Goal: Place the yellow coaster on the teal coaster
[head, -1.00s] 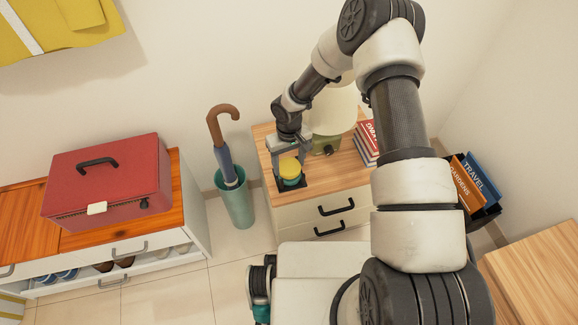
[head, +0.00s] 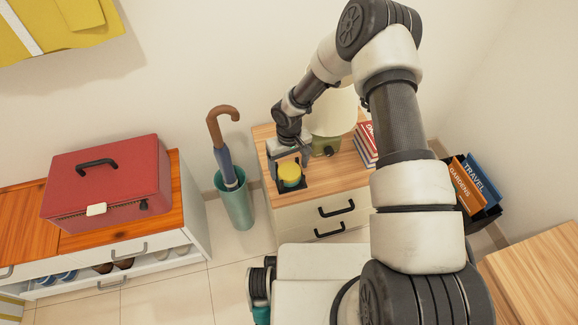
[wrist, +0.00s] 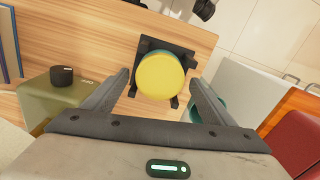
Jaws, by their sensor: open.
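The yellow coaster (head: 289,171) is a round disc lying on top of the teal coaster (head: 291,183), which shows as a band beneath it. In the wrist view the yellow coaster (wrist: 161,80) covers most of the teal one, leaving a thin rim at its far edge. Both are in a black holder (wrist: 143,45) with short upright posts, on a wooden cabinet top (head: 335,180). My gripper (head: 288,163) is open, its fingers spread on either side of the stack. In the wrist view both fingers (wrist: 160,82) stand apart from the yellow coaster.
A green-based lamp (head: 327,146) and red books (head: 366,143) stand behind on the cabinet. An umbrella stand (head: 235,205) is left of the cabinet. A red box (head: 108,185) sits on a shoe bench further left. The cabinet top right of the holder is clear.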

